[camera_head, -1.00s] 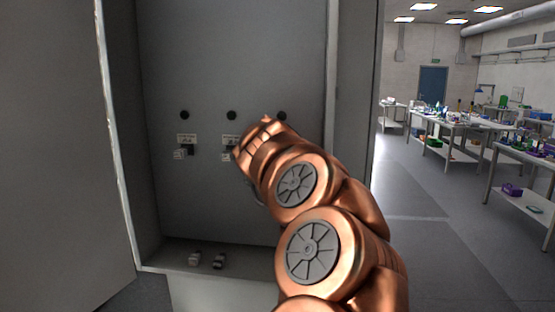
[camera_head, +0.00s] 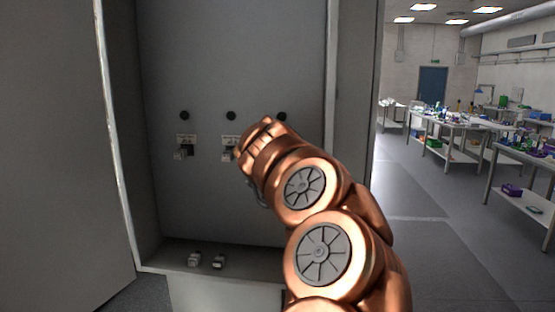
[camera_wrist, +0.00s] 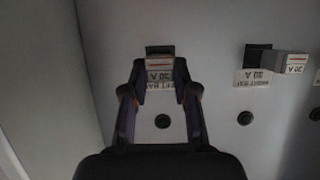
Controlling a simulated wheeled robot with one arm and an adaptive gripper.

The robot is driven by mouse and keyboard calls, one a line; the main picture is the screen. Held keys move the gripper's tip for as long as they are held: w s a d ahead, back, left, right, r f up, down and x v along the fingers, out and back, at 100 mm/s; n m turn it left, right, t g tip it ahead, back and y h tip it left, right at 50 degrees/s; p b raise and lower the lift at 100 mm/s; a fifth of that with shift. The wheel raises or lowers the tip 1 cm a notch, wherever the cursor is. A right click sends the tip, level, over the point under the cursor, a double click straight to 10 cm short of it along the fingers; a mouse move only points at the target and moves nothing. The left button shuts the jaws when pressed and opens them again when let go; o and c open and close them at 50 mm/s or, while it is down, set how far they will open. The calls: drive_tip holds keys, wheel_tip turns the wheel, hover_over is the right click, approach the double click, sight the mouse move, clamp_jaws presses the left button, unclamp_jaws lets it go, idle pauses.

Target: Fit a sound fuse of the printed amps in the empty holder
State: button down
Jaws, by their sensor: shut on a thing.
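In the wrist view my gripper (camera_wrist: 159,90) is shut on a pale fuse (camera_wrist: 159,63) with a reddish band. The fuse is right in front of a dark holder (camera_wrist: 159,49) and overlaps it; I cannot tell how far it sits in it. An upside-down label (camera_wrist: 160,77) below the holder reads 30 A, partly hidden by the fingers. Two loose fuses (camera_head: 194,259) (camera_head: 219,261) lie on the cabinet floor.
The left holder (camera_head: 187,151) and the middle label (camera_head: 230,140) show on the back panel, with black round knobs (camera_head: 184,115) above. The cabinet's side wall (camera_wrist: 40,70) is close to my gripper on the left in the wrist view. The open door (camera_head: 55,150) stands at left.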

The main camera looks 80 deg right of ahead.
drive_tip(key=shift+d, duration=0.75)
idle(0.5)
drive_tip(key=c, duration=0.8)
unclamp_jaws()
drive_tip(key=shift+a, duration=0.1)
drive_tip(key=shift+v, duration=5.95)
